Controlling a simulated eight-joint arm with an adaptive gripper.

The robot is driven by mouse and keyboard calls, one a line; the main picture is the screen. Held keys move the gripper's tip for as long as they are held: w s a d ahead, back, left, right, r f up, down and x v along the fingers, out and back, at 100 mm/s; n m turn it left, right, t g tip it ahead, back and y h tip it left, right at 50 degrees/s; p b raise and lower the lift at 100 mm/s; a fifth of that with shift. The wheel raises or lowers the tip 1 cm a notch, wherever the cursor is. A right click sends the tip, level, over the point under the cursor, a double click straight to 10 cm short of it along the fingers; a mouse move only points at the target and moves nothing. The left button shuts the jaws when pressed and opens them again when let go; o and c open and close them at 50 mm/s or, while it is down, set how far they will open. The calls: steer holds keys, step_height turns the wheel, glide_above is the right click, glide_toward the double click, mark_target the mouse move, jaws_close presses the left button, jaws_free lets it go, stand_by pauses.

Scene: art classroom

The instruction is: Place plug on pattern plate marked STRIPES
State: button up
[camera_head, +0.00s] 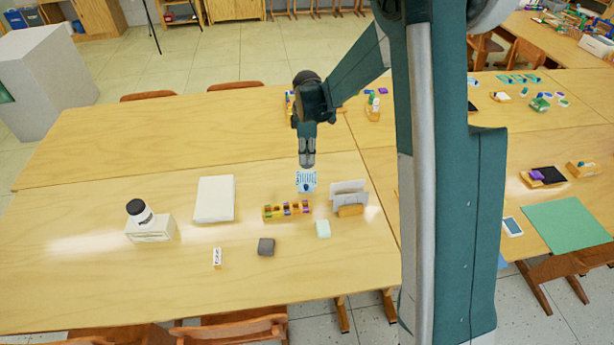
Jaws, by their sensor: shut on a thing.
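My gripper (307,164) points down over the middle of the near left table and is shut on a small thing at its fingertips. That thing is too small to make out clearly; a dark bluish bit, the likely plug (306,174), shows just below the fingertips. Right under it is a small white plate with blue stripes (308,186), which looks like the STRIPES pattern plate. The fingers and the bit cover part of the plate's far side. I cannot tell whether the bit touches the plate. Any lettering is too small to read.
A yellow-orange rack (271,213) with colored pieces lies in front of the plate. A holder with pale cards (351,210) stands to the right. A pale green block (323,229), a dark grey block (266,247) and a white paper stack (214,199) lie nearby.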

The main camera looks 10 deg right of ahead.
mark_target(307, 162)
steer(key=shift+f+b, duration=0.45)
steer(key=shift+f, duration=2.6)
steer(key=shift+f+b, duration=0.35)
steer(key=shift+f, duration=1.5)
steer(key=shift+f, duration=0.1)
steer(key=o, duration=0.7)
steer(key=shift+o, duration=0.4)
steer(key=shift+s+r+p, duration=0.15)
steer(key=shift+r+p, duration=0.75)
steer(key=shift+r, duration=5.25)
